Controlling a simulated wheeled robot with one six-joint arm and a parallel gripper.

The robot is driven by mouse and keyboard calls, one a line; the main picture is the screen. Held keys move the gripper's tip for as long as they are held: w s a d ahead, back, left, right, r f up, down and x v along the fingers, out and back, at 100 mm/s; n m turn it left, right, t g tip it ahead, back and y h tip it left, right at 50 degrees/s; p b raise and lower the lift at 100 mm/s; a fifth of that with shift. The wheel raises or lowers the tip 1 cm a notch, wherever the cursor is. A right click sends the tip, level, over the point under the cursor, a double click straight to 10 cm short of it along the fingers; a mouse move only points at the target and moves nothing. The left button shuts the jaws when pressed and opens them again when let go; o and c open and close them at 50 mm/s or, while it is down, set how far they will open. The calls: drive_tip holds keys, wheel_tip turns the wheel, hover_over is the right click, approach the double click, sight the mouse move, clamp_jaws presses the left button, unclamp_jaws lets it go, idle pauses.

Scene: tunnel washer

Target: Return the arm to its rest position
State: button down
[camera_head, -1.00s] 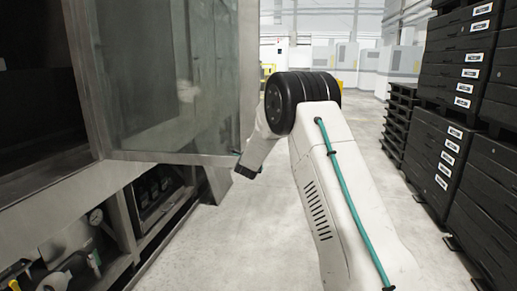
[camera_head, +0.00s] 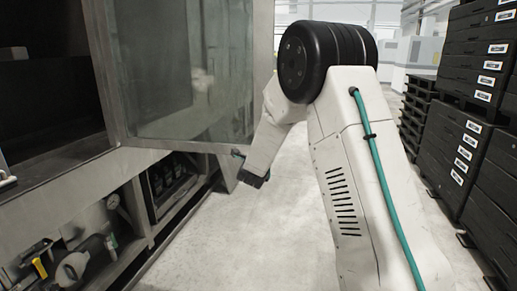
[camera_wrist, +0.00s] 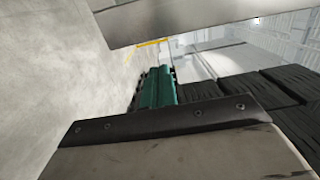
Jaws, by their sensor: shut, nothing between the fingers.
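My white arm (camera_head: 345,150) stands raised in the right middle of the head view, with a thick black joint (camera_head: 325,60) at its top and a teal hose along it. From that joint a white link slopes down left to a dark end beside the washer's glass door. A pale body with a black screwed edge fills the foreground there. In the head view the fingers are mostly hidden behind the link.
The washer's glass-panelled door (camera_head: 190,70) stands close left of my arm. Stacked black crates (camera_head: 465,125) line the right side. Pale open floor (camera_head: 235,245) lies between.

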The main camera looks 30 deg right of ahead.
drive_tip(key=shift+s+a, duration=0.15)
drive_tip(key=a+f+n+g+y, duration=0.2)
drive_tip(key=a+f+n+y, duration=0.35)
drive_tip(key=f, duration=0.25)
drive_tip(key=s+a+n+g+y, duration=0.45)
drive_tip(key=s+a+n, duration=0.35)
drive_tip(key=s, duration=0.2)
drive_tip(key=s+a+r+n+g, duration=0.1)
drive_tip(key=s+r+n, duration=0.3)
drive_tip(key=s, duration=0.9)
drive_tip(key=s+a+r+n+g+y, duration=0.1)
drive_tip(key=s+a+r+n+g, duration=0.1)
drive_tip(key=s, duration=1.2)
drive_tip(key=s+a+r+n+g, duration=0.1)
drive_tip(key=s+r+n+g, duration=0.2)
drive_tip(key=s, duration=1)
drive_tip(key=shift+s+a+r+n, duration=0.2)
drive_tip(key=shift+r+n, duration=1.4)
drive_tip(key=shift+n, duration=0.05)
drive_tip(key=shift+d, duration=0.1)
